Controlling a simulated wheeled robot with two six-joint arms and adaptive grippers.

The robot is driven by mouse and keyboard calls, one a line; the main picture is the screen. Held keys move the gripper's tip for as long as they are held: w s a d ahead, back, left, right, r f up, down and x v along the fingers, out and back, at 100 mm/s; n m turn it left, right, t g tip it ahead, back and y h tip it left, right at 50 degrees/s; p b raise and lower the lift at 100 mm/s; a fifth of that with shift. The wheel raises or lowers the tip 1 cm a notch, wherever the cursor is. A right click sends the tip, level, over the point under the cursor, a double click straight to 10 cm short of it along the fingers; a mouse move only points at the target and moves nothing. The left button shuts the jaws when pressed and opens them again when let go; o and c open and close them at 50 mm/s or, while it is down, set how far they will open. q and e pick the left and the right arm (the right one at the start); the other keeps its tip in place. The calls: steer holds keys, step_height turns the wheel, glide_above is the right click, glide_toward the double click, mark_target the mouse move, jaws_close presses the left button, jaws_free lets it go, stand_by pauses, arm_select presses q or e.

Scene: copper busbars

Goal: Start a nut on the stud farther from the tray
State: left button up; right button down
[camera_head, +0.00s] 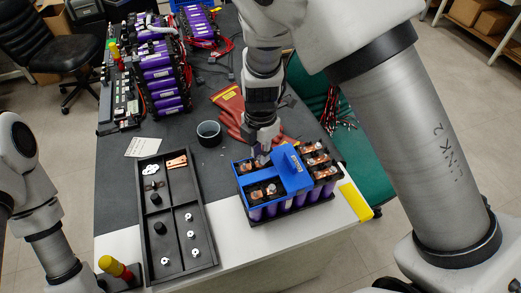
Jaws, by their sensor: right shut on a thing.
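The battery module (290,208) stands on the table's front right, with a blue cover (292,172) over part of its top. Copper terminals (264,191) show in the cover's openings. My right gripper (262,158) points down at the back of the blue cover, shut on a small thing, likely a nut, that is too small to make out. I cannot tell whether it touches a stud; the studs there are partly hidden. The black tray (173,213) lies to the left, with several silver nuts (192,234) in its front compartments. My left arm shows at the left edge; its gripper is out of view.
A dark cup (209,133) and red gloves (230,112) lie behind the tray and module. A white card (142,147) lies behind the tray. A red-yellow handled tool (115,267) stands at the front left. Purple battery packs (162,75) fill the back left.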

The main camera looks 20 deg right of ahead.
steer(key=shift+r+m+p, duration=0.1)
steer(key=shift+m+p, duration=0.3)
steer(key=m+p, duration=0.2)
steer(key=m, duration=0.2)
steer(key=shift+s+f+m, duration=0.1)
steer(key=shift+f+m, duration=0.15)
steer(key=shift+m, duration=0.45)
steer(key=shift+r+m+p, duration=0.1)
steer(key=shift+m+p, duration=0.4)
steer(key=shift+p, duration=0.1)
steer(key=m+p, duration=0.2)
steer(key=m, duration=0.2)
steer(key=shift+s, duration=0.1)
steer(key=c, duration=1)
jaws_free()
steer(key=shift+f, duration=0.2)
